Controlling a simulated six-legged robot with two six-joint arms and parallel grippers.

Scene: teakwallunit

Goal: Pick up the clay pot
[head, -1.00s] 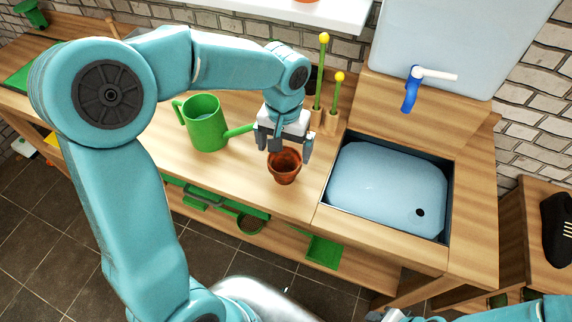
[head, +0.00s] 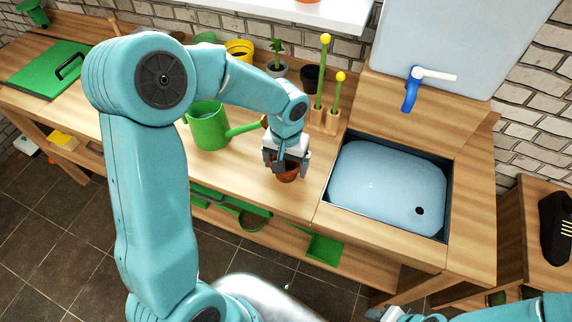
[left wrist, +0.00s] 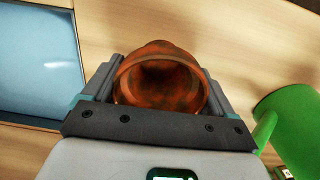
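The clay pot (head: 288,175) is reddish brown and stands on the wooden worktop (head: 240,182), left of the sink. My left gripper (head: 286,168) is low over it, with one finger on each side. In the left wrist view the pot's round mouth (left wrist: 160,82) lies between the two fingers (left wrist: 158,95), which are spread about as wide as the rim. A firm grip on the pot does not show. Part of the pot is hidden behind the gripper in the head view. Of my right gripper, only a small part (head: 382,313) shows at the bottom edge.
A green watering can (head: 208,128) stands left of the pot, its spout towards my gripper. A sink with a blue basin (head: 385,185) is to the right. Yellow-tipped green tools (head: 322,75) and small pots stand behind. The worktop's front edge is close.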

